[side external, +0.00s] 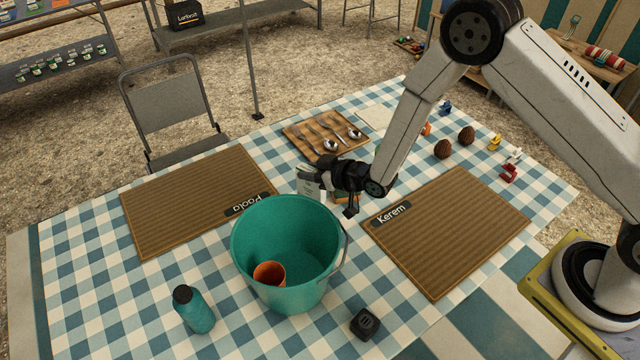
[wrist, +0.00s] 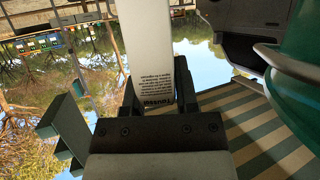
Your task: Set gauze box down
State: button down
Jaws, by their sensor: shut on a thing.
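My gripper (side external: 322,180) is shut on the gauze box (side external: 309,187), a pale box held in the air just behind the teal bucket (side external: 262,222). In the wrist view the box (wrist: 148,45) is a white panel with small dark upside-down print, between the fingers (wrist: 157,92). The gripper hides part of the box in the side view. I cannot tell the exact gap between the box and the bucket rim. The bucket (wrist: 296,90) also fills the right edge of the wrist view.
An orange cup (side external: 269,274) is inside the bucket. Woven mats labelled Paola (side external: 190,200) and Kerem (side external: 450,235) lie either side. A wooden tray (side external: 318,128) with spoons is behind. A teal bottle (side external: 194,310) and a black box (side external: 365,324) stand in front.

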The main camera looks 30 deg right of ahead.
aim_at(300, 185)
jog(key=shift+w+a+f, duration=0.2)
jog(key=shift+w+f, duration=0.6)
jog(key=shift+f, duration=0.15)
jog(key=shift+w+a+f, duration=0.2)
jog(key=shift+w+f, duration=0.55)
jog(key=shift+f, duration=0.2)
jog(key=shift+w+f, duration=0.15)
jog(key=shift+f, duration=0.8)
jog(key=shift+w+f, duration=0.1)
jog(key=shift+f, duration=0.8)
jog(key=shift+f, duration=0.15)
jog(key=shift+c, duration=1.9)
grip_release()
